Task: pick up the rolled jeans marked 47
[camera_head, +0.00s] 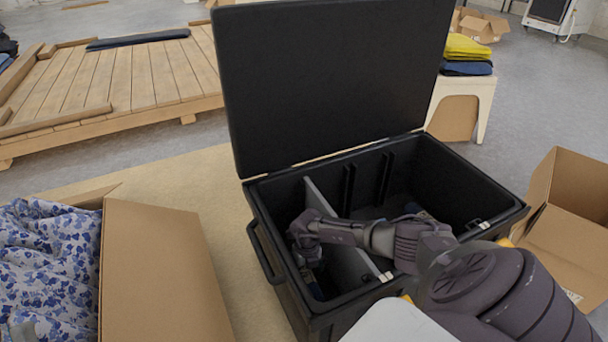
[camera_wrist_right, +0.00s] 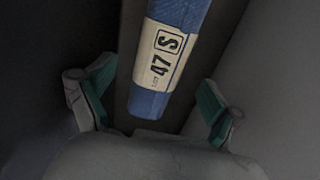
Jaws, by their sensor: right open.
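The rolled jeans (camera_wrist_right: 180,22) are a blue roll with a cream label reading 47 and S, clear in the right wrist view. They stand in a dark, narrow space, with one end towards the camera. My right gripper (camera_wrist_right: 152,103) is open, with a green-padded finger on either side of the roll's near end and gaps to both. In the head view, my right gripper (camera_head: 306,240) reaches down into the left compartment of the black box (camera_head: 262,215), left of the grey divider (camera_head: 345,250). My arm hides much of that compartment. My left gripper is not in view.
The box's black lid (camera_head: 335,80) stands open at the back. A cardboard box (camera_head: 160,275) with blue floral cloth (camera_head: 45,265) is at left. An open carton (camera_head: 570,215) is at right. A wooden pallet (camera_head: 125,75) and a white stool (camera_head: 475,95) with folded clothes stand behind.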

